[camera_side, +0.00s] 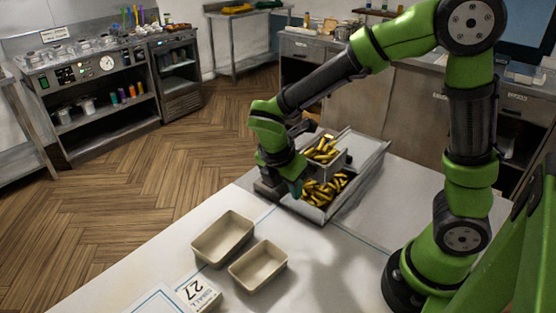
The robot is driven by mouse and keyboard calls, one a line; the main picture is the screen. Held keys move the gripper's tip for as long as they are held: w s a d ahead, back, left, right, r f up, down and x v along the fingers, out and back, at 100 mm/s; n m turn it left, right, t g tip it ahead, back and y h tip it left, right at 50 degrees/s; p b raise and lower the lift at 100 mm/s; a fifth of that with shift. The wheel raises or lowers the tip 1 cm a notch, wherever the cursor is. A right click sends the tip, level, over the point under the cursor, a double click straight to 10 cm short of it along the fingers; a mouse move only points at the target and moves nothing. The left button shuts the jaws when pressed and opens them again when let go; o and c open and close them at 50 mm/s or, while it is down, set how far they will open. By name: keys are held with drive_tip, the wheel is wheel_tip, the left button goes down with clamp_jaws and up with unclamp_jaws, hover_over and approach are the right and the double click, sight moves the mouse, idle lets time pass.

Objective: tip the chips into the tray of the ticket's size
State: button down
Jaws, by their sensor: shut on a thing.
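The ticket (199,292) lies at the table's front left, upside down; it shows 27 and a word that looks like SMALL. Two empty beige trays stand behind it: the larger tray (206,256) on the left and the smaller tray (240,280) to its right. Golden chips (323,192) lie in a long metal trough (364,158). A small metal scoop (341,166) with chips in it shows over the trough. My gripper (288,190) is at the trough's left side, shut, apparently on the scoop; its fingers and the hold are mostly hidden.
A blue-outlined card (156,302) lies left of the ticket at the table edge. The white table (345,265) is clear between the trays and my arm's base. Counters and shelves stand beyond the table, across the wooden floor.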

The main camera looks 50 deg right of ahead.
drive_tip(key=s+a+n+t+y, duration=0.1)
drive_tip(key=s+a+n, duration=0.35)
drive_tip(key=a, duration=1.15)
drive_tip(key=s+a+n+t, duration=0.1)
drive_tip(key=s+a, duration=0.6)
drive_tip(key=a, duration=0.8)
drive_tip(key=w+d+r+g+y, duration=0.3)
drive_tip(key=d+r+g+y, duration=0.1)
drive_tip(key=d+r+y, duration=0.3)
drive_tip(key=shift+w+r+y, duration=0.3)
drive_tip(key=shift+w+r, duration=0.05)
drive_tip(key=shift+r, duration=0.6)
drive_tip(key=shift+m, duration=0.25)
drive_tip(key=shift+f, duration=0.1)
